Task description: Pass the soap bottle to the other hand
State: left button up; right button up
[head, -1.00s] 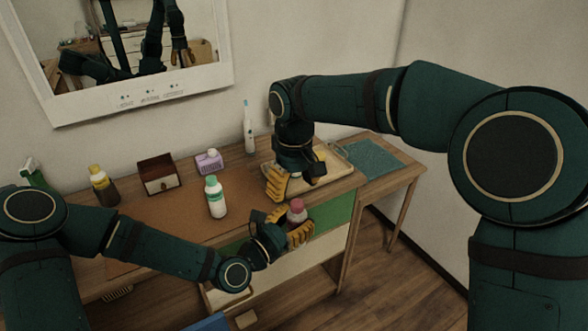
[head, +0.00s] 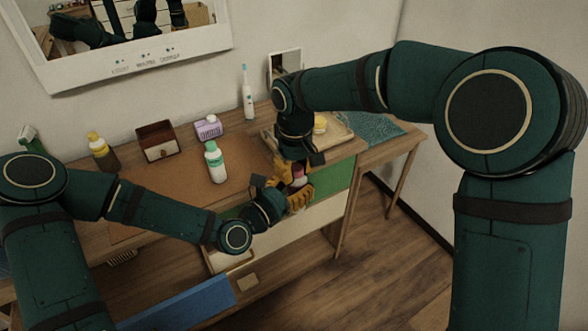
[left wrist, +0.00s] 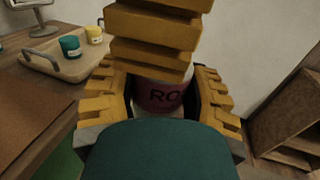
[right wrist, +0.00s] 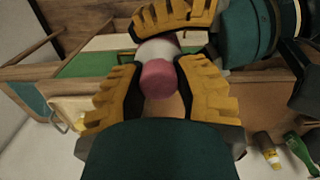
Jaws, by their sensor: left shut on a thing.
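The soap bottle, with a pink cap (head: 298,171), is held in front of the desk's front edge. My left gripper (head: 291,194) is shut on its body. In the left wrist view a dark pink label band (left wrist: 163,95) shows between the left fingers. My right gripper (head: 292,173) is at the bottle's top from above. In the right wrist view its open fingers (right wrist: 160,95) stand on both sides of the pink cap (right wrist: 158,79). A right finger hides the bottle's upper part in the left wrist view.
A white bottle with a green cap (head: 216,163) stands on the desk beside the grippers. A wooden tray (head: 342,133) with small jars is behind my right gripper. A toothbrush (head: 248,96), purple box (head: 208,127), brown box (head: 158,141) and yellow-capped bottle (head: 102,152) stand further back.

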pick_arm(q)
jog(key=o, duration=1.4)
